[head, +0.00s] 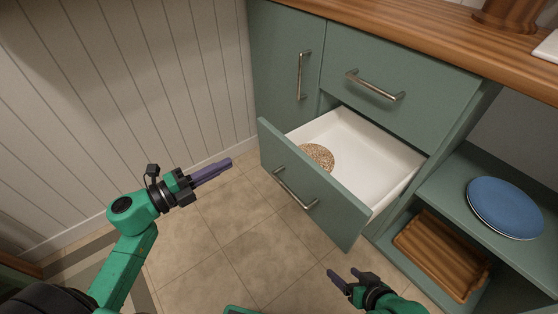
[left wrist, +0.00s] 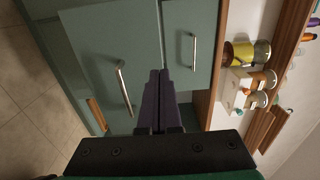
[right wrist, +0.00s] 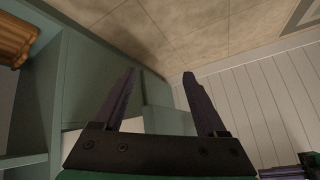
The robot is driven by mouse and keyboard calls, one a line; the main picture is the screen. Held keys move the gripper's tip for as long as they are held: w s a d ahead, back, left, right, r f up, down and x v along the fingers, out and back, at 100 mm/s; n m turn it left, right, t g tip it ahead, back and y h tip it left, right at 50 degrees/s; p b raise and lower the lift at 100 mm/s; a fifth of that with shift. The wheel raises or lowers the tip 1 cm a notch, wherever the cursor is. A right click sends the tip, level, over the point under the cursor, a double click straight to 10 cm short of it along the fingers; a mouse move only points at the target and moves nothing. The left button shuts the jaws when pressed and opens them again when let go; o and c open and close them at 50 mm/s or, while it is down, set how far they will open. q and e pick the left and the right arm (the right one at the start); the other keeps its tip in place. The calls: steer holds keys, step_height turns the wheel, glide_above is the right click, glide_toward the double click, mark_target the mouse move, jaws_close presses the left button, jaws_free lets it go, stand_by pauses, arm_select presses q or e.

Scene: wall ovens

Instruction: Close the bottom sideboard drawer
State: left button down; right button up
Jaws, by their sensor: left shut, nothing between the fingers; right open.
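The bottom sideboard drawer (head: 318,196) is pulled well out in the head view. It has a green front, a metal bar handle (head: 294,188) and a white interior (head: 372,158). A round speckled brown item (head: 318,155) lies inside, partly hidden by the drawer front. My left gripper (head: 230,163) is shut and empty, left of the drawer front and apart from it. In the left wrist view its fingers (left wrist: 157,75) are together. My right gripper (head: 349,275) is open and empty, in front of the drawer's right end. Its spread fingers show in the right wrist view (right wrist: 158,85).
The upper drawer (head: 395,78) and the left cabinet door (head: 285,60) are shut. Open shelves at the right hold a blue plate (head: 505,207) and a wooden tray (head: 443,254). A white panelled wall (head: 120,80) bounds the left. The tiled floor (head: 235,240) before the drawer is clear.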

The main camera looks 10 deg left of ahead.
mark_target(277, 136)
arm_select(q)
steer(key=b+x, duration=0.1)
steer(key=x, duration=1.1)
steer(key=shift+w+d+r+b, duration=0.1)
steer(key=shift+w+b, duration=0.3)
steer(key=shift+w+d, duration=0.3)
steer(key=shift+w, duration=0.05)
arm_select(e)
steer(key=a+t, duration=0.1)
steer(key=a+f+y, duration=0.1)
steer(key=a+t, duration=0.1)
steer(key=shift+w+a+f+t+y, duration=0.2)
steer(key=shift+w+a+t+y, duration=0.1)
steer(key=shift+w+a+y, duration=0.1)
